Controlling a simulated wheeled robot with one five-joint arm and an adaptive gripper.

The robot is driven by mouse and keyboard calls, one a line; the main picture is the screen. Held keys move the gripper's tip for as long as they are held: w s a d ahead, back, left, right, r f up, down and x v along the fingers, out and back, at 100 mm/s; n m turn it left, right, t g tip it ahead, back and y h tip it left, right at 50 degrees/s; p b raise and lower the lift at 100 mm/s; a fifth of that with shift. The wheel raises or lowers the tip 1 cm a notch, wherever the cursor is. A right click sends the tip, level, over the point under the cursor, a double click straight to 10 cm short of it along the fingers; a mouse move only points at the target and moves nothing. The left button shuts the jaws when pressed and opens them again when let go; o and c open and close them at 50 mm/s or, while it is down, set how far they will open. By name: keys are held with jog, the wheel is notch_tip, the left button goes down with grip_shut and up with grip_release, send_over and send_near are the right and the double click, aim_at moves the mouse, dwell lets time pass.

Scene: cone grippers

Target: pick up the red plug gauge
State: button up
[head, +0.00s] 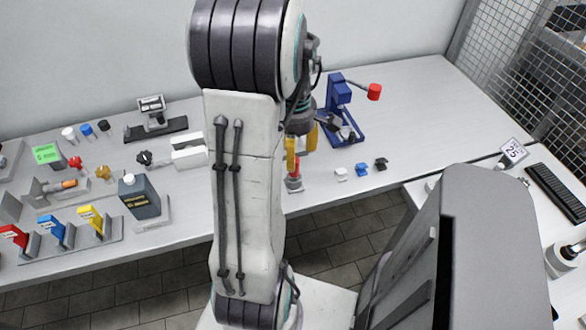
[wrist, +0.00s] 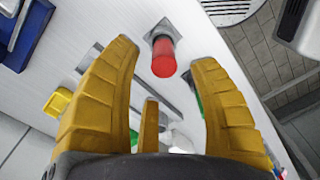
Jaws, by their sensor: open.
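The red plug gauge (wrist: 164,58) is a red cylinder standing up from a grey square base on the white bench. In the wrist view it shows between and slightly beyond the tips of my gripper (wrist: 165,60). My gripper has thick yellow fingers spread wide, with nothing held between them. In the head view the red gauge (head: 295,172) stands near the bench's front edge, just below my gripper (head: 300,150). My arm hides part of the bench there. I cannot tell whether the fingers are level with the red cylinder or still above it.
A blue press with a red knob (head: 374,92) stands behind and right of my gripper. Small white, blue and black blocks (head: 361,169) sit to the right. A dark bottle (head: 139,196) and a rack of coloured tags (head: 90,222) are at left.

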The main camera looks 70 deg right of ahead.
aim_at(294, 172)
jog(key=shift+a+f, duration=0.2)
jog(key=shift+f, duration=1.9)
jog(key=shift+c, duration=0.3)
grip_shut()
